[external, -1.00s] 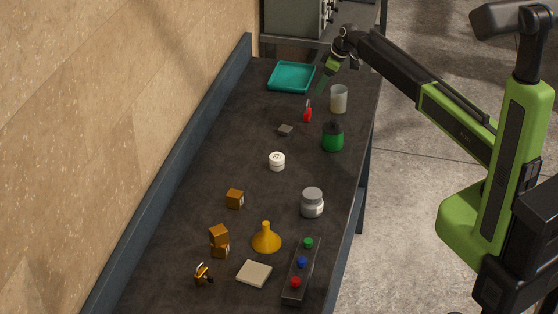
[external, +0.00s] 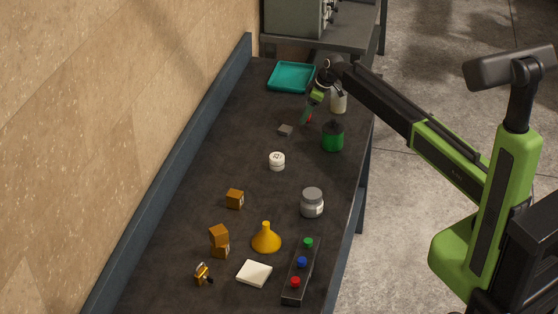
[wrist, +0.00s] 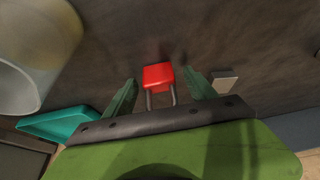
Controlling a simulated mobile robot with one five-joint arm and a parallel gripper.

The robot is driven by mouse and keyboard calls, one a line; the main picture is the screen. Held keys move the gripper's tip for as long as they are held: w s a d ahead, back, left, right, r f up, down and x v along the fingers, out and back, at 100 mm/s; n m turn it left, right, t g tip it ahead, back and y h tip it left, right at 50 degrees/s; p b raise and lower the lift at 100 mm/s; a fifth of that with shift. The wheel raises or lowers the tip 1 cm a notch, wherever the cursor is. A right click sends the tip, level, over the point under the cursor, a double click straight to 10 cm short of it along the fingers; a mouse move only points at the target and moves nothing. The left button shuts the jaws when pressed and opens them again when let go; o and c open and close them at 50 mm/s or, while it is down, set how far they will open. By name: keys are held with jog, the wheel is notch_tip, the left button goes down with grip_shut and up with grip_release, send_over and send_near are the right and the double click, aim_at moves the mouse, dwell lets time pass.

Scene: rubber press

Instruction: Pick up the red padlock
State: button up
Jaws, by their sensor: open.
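The red padlock (wrist: 158,76) lies on the dark bench top, its body and grey shackle both visible in the wrist view. In the external view only a small bit of the padlock (external: 310,118) shows beside my gripper (external: 306,115), which covers most of it. My gripper also shows in the wrist view (wrist: 160,92), with its green fingers apart, one on each side of the padlock. The fingers do not appear to touch it. The gap between the padlock and the bench side of the fingers is hard to judge.
A teal tray (external: 291,77) lies at the far end. A green canister (external: 332,137) stands nearer the camera. Bench beyond the padlock looks clear.

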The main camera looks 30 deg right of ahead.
grip_shut()
dwell(0.4)
